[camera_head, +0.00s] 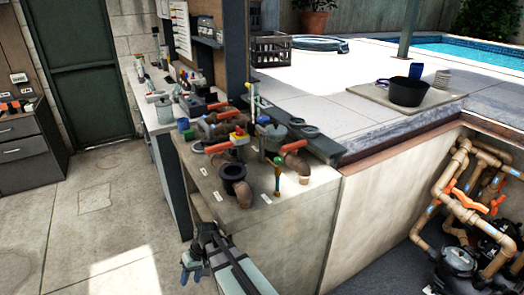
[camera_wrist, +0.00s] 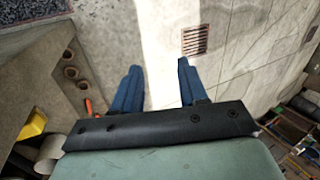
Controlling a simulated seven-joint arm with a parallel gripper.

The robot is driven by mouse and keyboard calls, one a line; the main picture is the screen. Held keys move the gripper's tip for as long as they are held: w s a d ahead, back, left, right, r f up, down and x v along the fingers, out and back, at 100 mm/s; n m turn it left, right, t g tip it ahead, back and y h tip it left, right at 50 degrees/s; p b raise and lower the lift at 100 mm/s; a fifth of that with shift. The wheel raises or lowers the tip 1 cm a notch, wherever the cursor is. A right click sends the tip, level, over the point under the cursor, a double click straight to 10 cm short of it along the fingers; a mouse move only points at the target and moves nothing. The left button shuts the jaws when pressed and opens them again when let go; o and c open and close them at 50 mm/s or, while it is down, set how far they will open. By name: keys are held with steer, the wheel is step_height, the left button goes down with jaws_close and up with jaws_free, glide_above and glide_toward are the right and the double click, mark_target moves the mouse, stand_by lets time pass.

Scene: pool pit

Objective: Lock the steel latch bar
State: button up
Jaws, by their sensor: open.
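My gripper (camera_head: 190,264) is at the lower middle of the head view, in front of and below the near edge of the concrete counter (camera_head: 290,205). In the wrist view my gripper (camera_wrist: 158,80) shows two blue fingers spread apart, with nothing between them and paved floor beyond. I cannot make out a steel latch bar with certainty in either view. On the counter stand brown pipes with orange handles (camera_head: 218,147), a black flanged pipe (camera_head: 236,180) and a brass upright fitting (camera_head: 277,180).
A dark raised ledge (camera_head: 318,148) runs along the counter's back. The pit (camera_head: 385,262) with pipes and orange valves lies at right. A black pot (camera_head: 407,92) sits on the deck. Open floor (camera_head: 90,225) lies at left. A floor grate (camera_wrist: 195,40) shows in the wrist view.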

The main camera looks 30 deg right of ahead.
steer(key=w+a+r+t+y, duration=0.1)
steer(key=w+r+t, duration=0.2)
steer(key=w+r, duration=0.55)
steer(key=w+r+n+t+y, duration=0.15)
steer(key=w+r, duration=0.35)
steer(key=r, duration=0.6)
steer(key=w+a+r+t+y, duration=0.1)
steer(key=w+r+t, duration=0.2)
steer(key=w+r, duration=0.55)
step_height(320, 180, up, 24)
steer(key=m+g+h, duration=0.3)
steer(key=h, duration=0.5)
glide_above(261, 128)
steer(key=s, duration=0.5)
steer(key=shift+n, duration=0.25)
steer(key=x, duration=1.2)
steer(key=shift+w+d+f, duration=0.15)
steer(key=shift+w+d, duration=0.1)
steer(key=shift+d, duration=0.05)
steer(key=shift+c, duration=0.3)
jaws_close()
